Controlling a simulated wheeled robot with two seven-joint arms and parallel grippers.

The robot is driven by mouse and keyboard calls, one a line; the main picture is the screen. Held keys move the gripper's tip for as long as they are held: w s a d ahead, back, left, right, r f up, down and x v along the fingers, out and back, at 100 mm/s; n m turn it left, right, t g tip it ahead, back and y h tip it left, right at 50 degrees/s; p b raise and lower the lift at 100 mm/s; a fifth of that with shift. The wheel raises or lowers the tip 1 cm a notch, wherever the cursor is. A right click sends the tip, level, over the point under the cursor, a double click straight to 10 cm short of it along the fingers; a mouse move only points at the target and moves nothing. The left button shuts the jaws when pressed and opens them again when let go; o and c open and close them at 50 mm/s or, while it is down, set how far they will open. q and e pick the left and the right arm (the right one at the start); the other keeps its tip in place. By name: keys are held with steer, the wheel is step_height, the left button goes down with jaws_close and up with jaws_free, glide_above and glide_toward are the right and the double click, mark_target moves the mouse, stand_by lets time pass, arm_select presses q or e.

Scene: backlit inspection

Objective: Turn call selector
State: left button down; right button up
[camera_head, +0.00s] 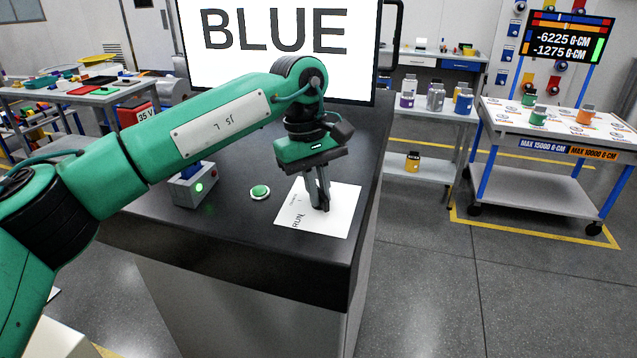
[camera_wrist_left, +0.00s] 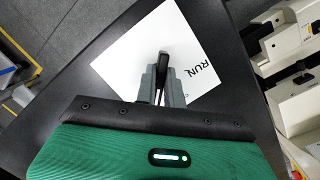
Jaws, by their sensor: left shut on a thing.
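The call selector's white plate (camera_head: 341,217) lies on the dark bench top (camera_head: 230,235), with the word RUN printed near its left edge. The plate also shows in the left wrist view (camera_wrist_left: 125,62). My left gripper (camera_head: 319,203) points down at the middle of the plate. In the left wrist view, its grey fingers (camera_wrist_left: 163,80) are shut on the selector's dark knob (camera_wrist_left: 163,57), whose end shows past the fingertips. The rest of the knob is hidden by the fingers. My right gripper is not in view.
A green push button (camera_head: 260,191) and a small grey box (camera_head: 193,188) with a lit green lamp and blue top stand left of the plate. A big screen (camera_head: 280,80) behind reads BLUE. A cart (camera_head: 540,128) stands at the right.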

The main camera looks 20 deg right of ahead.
arm_select(q)
steer(key=shift+r+m+y+p, duration=0.1)
steer(key=shift+m+y+p, duration=0.25)
steer(key=shift+m, duration=0.85)
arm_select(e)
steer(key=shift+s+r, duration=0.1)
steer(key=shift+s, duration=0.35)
arm_select(q)
steer(key=shift+m, duration=0.3)
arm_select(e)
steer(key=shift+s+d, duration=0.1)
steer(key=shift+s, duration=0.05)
arm_select(q)
steer(key=c, duration=1.5)
jaws_free()
